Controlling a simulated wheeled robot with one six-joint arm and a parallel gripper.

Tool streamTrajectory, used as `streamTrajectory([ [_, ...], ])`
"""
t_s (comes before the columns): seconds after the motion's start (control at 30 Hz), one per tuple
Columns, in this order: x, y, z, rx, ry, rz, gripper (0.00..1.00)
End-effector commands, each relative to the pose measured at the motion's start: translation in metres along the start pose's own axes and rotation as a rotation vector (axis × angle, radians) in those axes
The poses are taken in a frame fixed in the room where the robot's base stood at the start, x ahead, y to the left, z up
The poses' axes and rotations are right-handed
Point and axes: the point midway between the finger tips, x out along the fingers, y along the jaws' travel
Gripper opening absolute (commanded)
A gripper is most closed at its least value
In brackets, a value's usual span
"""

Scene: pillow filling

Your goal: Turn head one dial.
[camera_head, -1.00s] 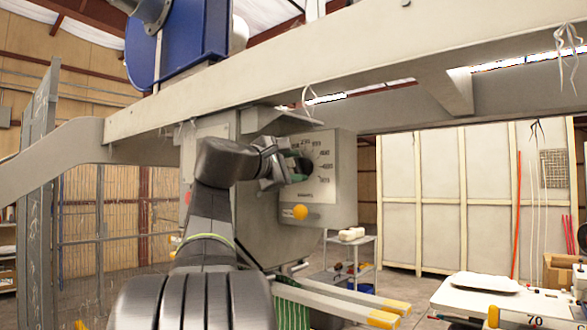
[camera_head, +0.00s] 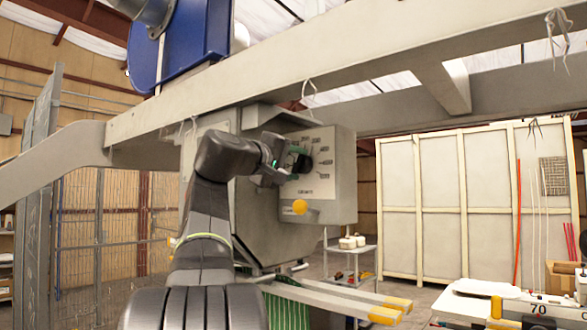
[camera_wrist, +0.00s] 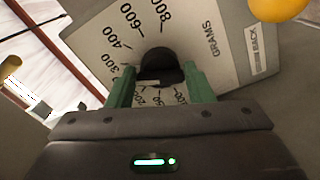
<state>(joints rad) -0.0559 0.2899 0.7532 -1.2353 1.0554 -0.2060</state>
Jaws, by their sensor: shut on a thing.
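The dial is a black round knob (camera_wrist: 160,66) on a pale panel (camera_wrist: 205,35) printed with gram numbers such as 300, 400, 600 and 800. In the wrist view my gripper (camera_wrist: 160,85) has its two green fingers on either side of the knob, shut on it. In the head view my gripper (camera_head: 285,160) reaches the panel's face (camera_head: 318,175) from the left and covers part of the dial. The knob's pointer mark is not clear in either view.
A yellow button (camera_head: 300,207) sits below the dial; it also shows in the wrist view (camera_wrist: 278,8). A grey beam (camera_head: 330,80) runs above my arm. Yellow-tipped bars (camera_head: 390,308) stick out below. A cart (camera_head: 350,262) and white table (camera_head: 500,308) stand right.

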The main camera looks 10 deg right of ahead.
Motion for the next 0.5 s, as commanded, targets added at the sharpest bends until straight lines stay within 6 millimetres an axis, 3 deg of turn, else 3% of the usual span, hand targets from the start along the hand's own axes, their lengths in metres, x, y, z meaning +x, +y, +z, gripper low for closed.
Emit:
streamTrajectory([
  [0.5,0.0004,-0.0023,0.0001,0.113,-0.002,-0.003,0.24],
])
